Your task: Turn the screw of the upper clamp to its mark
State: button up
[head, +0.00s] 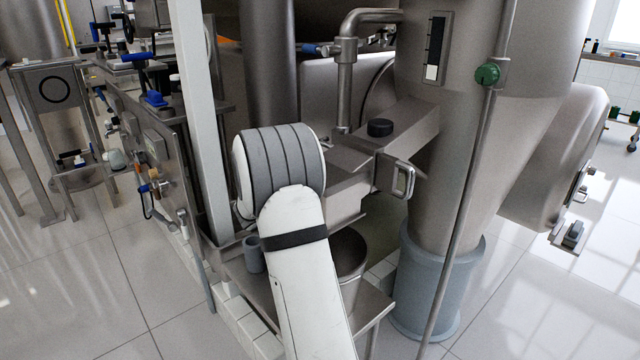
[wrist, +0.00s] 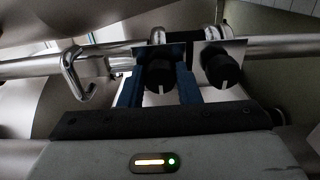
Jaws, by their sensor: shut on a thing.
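In the wrist view, my gripper (wrist: 160,74) has its two blue fingers shut on a black round screw knob (wrist: 158,76), one finger on each side. A short pale line shows on the knob's lower face. A second black knob (wrist: 220,68) with a similar pale line sits just right of the fingers, apart from them. Small plates stand behind both knobs, against a shiny horizontal pipe. I cannot tell from the picture which clamp is the upper one, or see a separate target mark. In the head view my arm hides the gripper and the held knob.
A bent metal handle (wrist: 82,78) lies left of the fingers in the wrist view. In the head view, a steel column (head: 445,160), a thin upright rod (head: 462,200) and a beam with a black cap (head: 380,127) stand close right of my arm. Tiled floor (head: 75,285) is clear at left.

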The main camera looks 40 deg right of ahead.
jog(key=o, duration=1)
jog(key=a+p, duration=0.1)
jog(key=a, duration=0.4)
jog(key=a+p, duration=0.1)
jog(key=a, duration=0.2)
jog(key=shift+s+p, duration=0.3)
jog(key=shift+d, duration=0.1)
